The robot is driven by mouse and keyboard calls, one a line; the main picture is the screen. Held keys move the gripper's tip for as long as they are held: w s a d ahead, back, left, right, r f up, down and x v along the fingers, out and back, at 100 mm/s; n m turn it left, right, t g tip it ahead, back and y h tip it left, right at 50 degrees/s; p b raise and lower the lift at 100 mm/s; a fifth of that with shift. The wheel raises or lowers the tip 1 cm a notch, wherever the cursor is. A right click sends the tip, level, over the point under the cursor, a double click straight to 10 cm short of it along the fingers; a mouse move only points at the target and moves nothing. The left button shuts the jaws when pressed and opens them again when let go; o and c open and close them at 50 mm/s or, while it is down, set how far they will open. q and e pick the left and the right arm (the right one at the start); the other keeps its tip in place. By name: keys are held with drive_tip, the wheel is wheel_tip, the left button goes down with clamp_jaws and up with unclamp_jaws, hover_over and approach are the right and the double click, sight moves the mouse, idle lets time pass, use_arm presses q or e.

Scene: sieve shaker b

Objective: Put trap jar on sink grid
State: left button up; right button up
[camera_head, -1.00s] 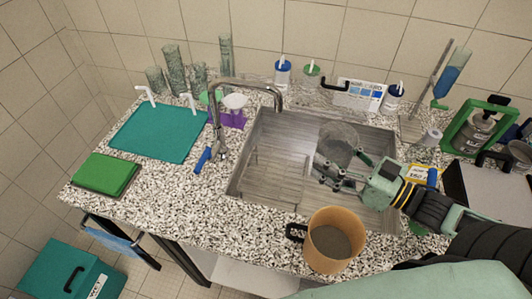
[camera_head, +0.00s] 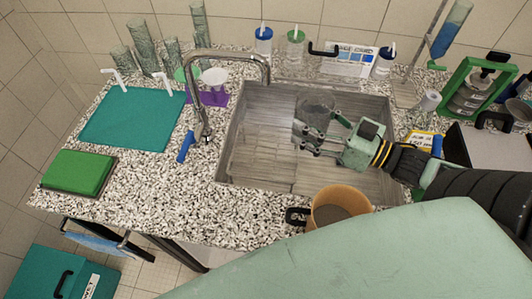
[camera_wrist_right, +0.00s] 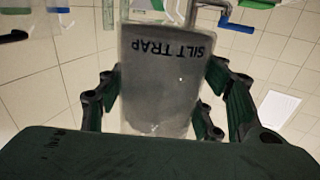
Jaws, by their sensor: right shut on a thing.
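The trap jar (camera_head: 316,103) is a clear, greyish glass jar over the sink in the head view. In the right wrist view the jar (camera_wrist_right: 165,80) fills the middle, and its "SILT TRAP" lettering appears upside down. My right gripper (camera_head: 310,138) is shut on the jar, with fingers on both sides of it. The sink grid (camera_head: 262,150) shows as a slatted surface in the sink basin. The jar is above the basin; its height over the grid is hard to tell. My left gripper is not in view.
A tall faucet (camera_head: 198,100) stands at the sink's left rim. An orange mug-like vessel (camera_head: 338,205) stands at the front rim, partly hidden. Bottles (camera_head: 296,48) and a card line the back. A teal mat (camera_head: 135,118) and green block (camera_head: 78,172) lie left.

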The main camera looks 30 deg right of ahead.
drive_tip(key=shift+w+f+b, duration=0.15)
drive_tip(key=shift+f+b, duration=0.4)
drive_tip(key=shift+f, duration=0.4)
drive_tip(key=shift+w+a+f+b, duration=0.1)
drive_tip(key=shift+w+f+b, duration=0.1)
drive_tip(key=shift+f+b, duration=0.35)
drive_tip(key=w+a+f, duration=0.2)
drive_tip(key=w+f, duration=0.1)
drive_tip(key=w+a+f, duration=0.2)
drive_tip(key=w+f, duration=0.1)
drive_tip(key=f, duration=0.1)
drive_tip(key=w+a+f, duration=0.2)
drive_tip(key=w+f, duration=0.1)
drive_tip(key=shift+w+a+f, duration=0.1)
drive_tip(key=shift+a+f, duration=0.05)
drive_tip(key=shift+a, duration=0.1)
drive_tip(key=shift+f, duration=0.2)
drive_tip(key=o, duration=1.5)
drive_tip(key=shift+f, duration=0.1)
drive_tip(key=shift+o, duration=0.2)
